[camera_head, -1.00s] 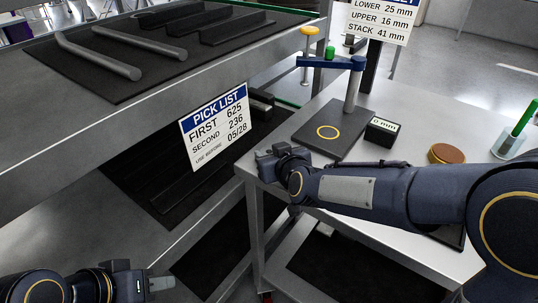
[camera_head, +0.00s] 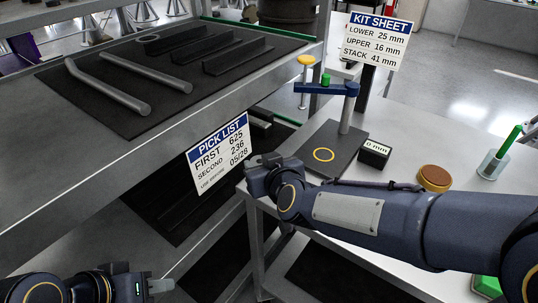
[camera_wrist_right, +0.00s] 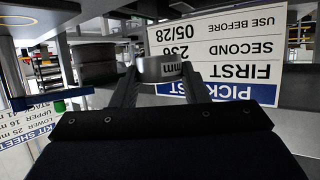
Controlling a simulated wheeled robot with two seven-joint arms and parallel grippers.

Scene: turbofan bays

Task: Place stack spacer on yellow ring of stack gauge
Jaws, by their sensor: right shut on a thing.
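The stack gauge has a dark base plate (camera_head: 347,142) with a yellow ring (camera_head: 324,155) on it, a grey post and a blue arm (camera_head: 328,88). The ring is empty. My right gripper (camera_head: 256,168) is left of and below the ring, off the table's left edge. In the right wrist view my right gripper (camera_wrist_right: 160,82) is shut on the stack spacer (camera_wrist_right: 160,68), a short grey cylinder with an "mm" label. The spacer cannot be made out in the head view. My left gripper (camera_head: 160,286) is at the bottom left; its jaw opening is unclear.
A dark block with an "mm" label (camera_head: 375,152) stands right of the base plate. A brown round piece (camera_head: 434,178) and a green-handled tool in a holder (camera_head: 497,160) are further right. The pick list sign (camera_head: 218,152) is close beside my right gripper.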

